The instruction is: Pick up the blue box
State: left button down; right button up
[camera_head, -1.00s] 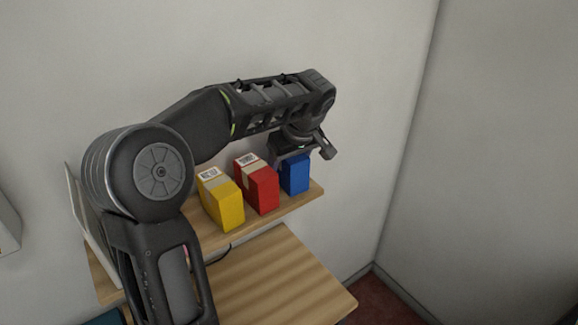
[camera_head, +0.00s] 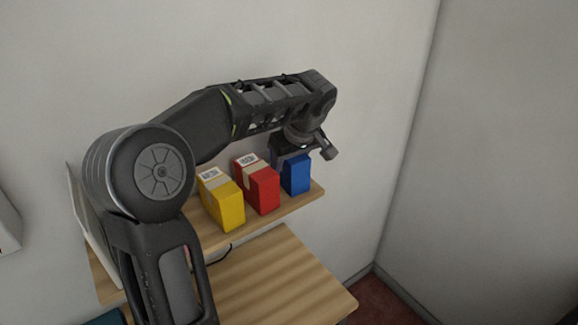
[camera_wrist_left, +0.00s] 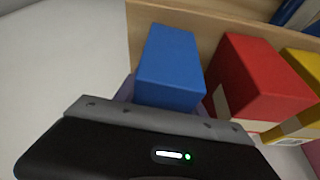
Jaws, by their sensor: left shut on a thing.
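The blue box (camera_head: 296,175) stands at the right end of the wooden shelf in the head view. In the left wrist view the blue box (camera_wrist_left: 170,65) is right in front of the gripper body. My left gripper (camera_head: 296,153) is over the blue box from above and behind, shut on it; the fingertips are mostly hidden. The box looks upright and at shelf level; I cannot tell whether it touches the shelf. My right gripper is not in view.
A red box (camera_head: 262,190) stands just left of the blue box, and a yellow box (camera_head: 224,206) left of that. The wooden shelf (camera_head: 268,222) carries them, against the wall. A lower wooden surface (camera_head: 275,280) is clear.

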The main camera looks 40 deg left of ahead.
pick_arm(q)
jog(key=shift+r, duration=0.1)
notch_tip(320, 180, up, 5)
jog(key=shift+f+b, duration=0.15)
jog(key=shift+b, duration=0.3)
notch_tip(320, 180, up, 5)
jog(key=p, duration=0.3)
